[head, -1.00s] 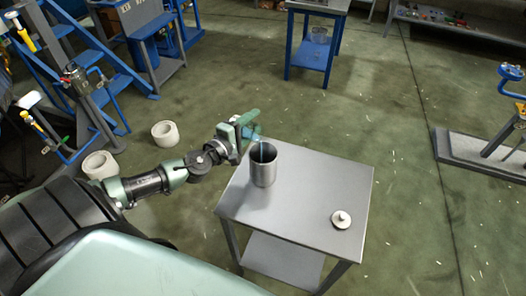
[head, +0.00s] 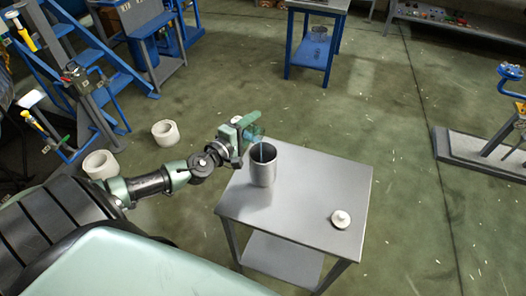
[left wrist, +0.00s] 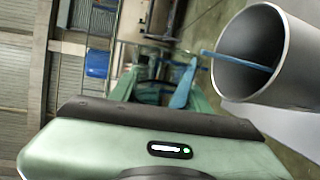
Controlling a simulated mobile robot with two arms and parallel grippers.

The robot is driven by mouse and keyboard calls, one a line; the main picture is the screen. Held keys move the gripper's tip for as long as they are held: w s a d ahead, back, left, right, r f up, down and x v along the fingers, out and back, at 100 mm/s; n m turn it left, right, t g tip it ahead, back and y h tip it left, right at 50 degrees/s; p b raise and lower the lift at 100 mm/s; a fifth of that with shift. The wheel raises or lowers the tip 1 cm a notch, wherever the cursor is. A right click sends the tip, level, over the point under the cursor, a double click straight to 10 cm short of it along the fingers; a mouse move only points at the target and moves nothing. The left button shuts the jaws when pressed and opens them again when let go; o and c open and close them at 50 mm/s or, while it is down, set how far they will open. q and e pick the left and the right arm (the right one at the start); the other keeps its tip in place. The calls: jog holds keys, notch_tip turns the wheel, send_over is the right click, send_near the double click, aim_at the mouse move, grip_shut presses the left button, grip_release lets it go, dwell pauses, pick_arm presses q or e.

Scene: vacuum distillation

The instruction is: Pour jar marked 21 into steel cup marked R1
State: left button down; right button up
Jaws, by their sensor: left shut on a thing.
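The steel cup (head: 263,170) stands upright on the small metal table, open at the top. My left gripper (head: 250,131) is shut on a clear jar (head: 256,134) with blue liquid, beside and above the cup's rim. The jar is tilted, and a thin blue stream runs from it into the cup. In the left wrist view the cup (left wrist: 290,75) shows at the right, with the blue stream crossing its mouth. The jar (left wrist: 183,85) is partly hidden by my gripper there. No marks can be read on the jar or cup. My right gripper is not in view.
A round metal lid (head: 341,218) with a knob lies on the table (head: 310,185), right of the cup. The rest of the tabletop is clear. White rolls (head: 165,132) lie on the floor at the left. A blue-framed table (head: 312,45) stands farther back.

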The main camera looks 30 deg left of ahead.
pick_arm(q)
jog(key=shift+f, duration=0.1)
dwell(0.4)
jog(key=shift+m+p, duration=0.4)
jog(key=shift+p, duration=0.25)
jog(key=shift+d, duration=0.1)
